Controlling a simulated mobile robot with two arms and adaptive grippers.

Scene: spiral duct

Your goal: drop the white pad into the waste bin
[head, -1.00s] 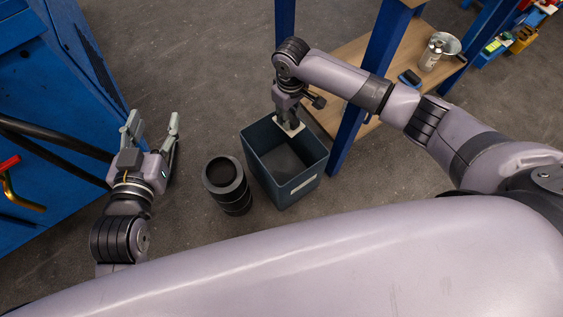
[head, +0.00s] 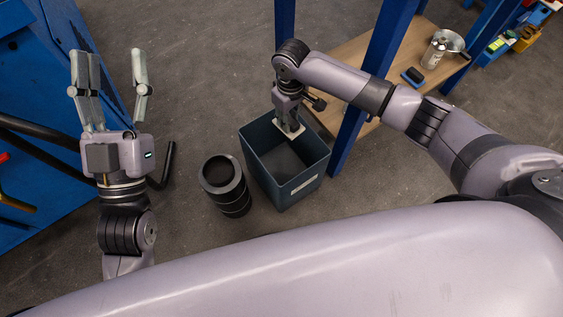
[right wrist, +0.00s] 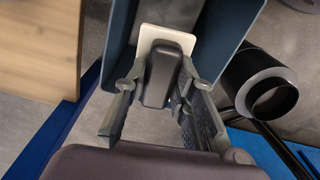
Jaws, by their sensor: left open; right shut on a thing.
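The white pad (head: 292,133) is at the far rim of the waste bin (head: 298,191), a blue-grey open box on the floor. My right gripper (head: 288,124) points down there and is shut on the pad. In the right wrist view the white pad (right wrist: 168,36) shows as a pale plate with a dark grip block between the fingers (right wrist: 157,82). The bin wall (right wrist: 228,35) is close beside it. I cannot tell whether the pad touches the rim. My left gripper (head: 108,78) is open and empty at the left, away from the bin.
A black ribbed duct (head: 226,188) stands on the floor just left of the bin. A wooden shelf on blue posts (head: 366,88) is close on the right, with a can (head: 434,53) and a black-and-blue item (head: 412,77). Blue equipment (head: 35,115) fills the left.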

